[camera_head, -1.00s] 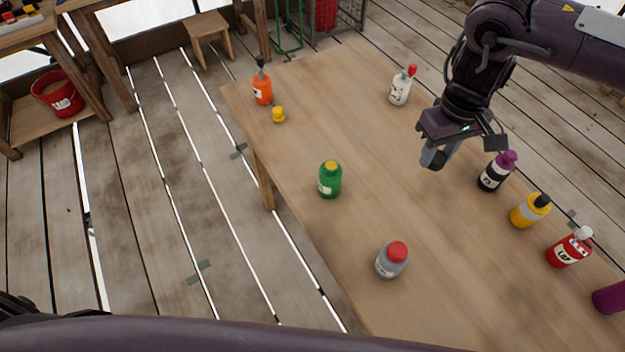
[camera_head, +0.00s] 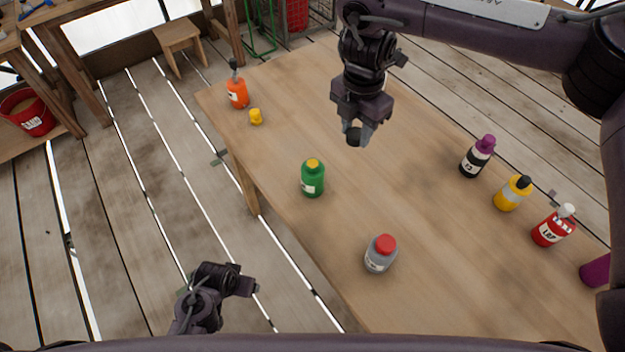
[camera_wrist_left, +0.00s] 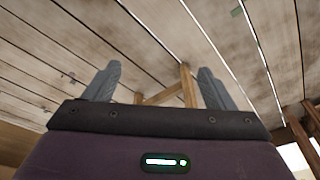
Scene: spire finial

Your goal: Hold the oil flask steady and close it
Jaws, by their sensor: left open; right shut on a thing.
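My right gripper (camera_head: 357,133) is shut on a small dark round thing (camera_head: 354,138), which looks like a cap. It holds it above the table, up and right of a green bottle (camera_head: 313,182) with a yellow top. A grey bottle (camera_head: 379,258) with a red top stands at the near table edge. I cannot tell which bottle is the oil flask. My left gripper (camera_head: 248,287) is left of the table, over the floor; in the left wrist view (camera_wrist_left: 158,85) its fingers are apart with nothing between them.
An orange bottle (camera_head: 237,93) and a small yellow piece (camera_head: 256,117) are at the table's far left. Black-and-purple (camera_head: 476,158), yellow (camera_head: 512,194), red (camera_head: 553,226) and purple (camera_head: 597,271) bottles line the right side. The table's middle (camera_head: 420,200) is clear.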

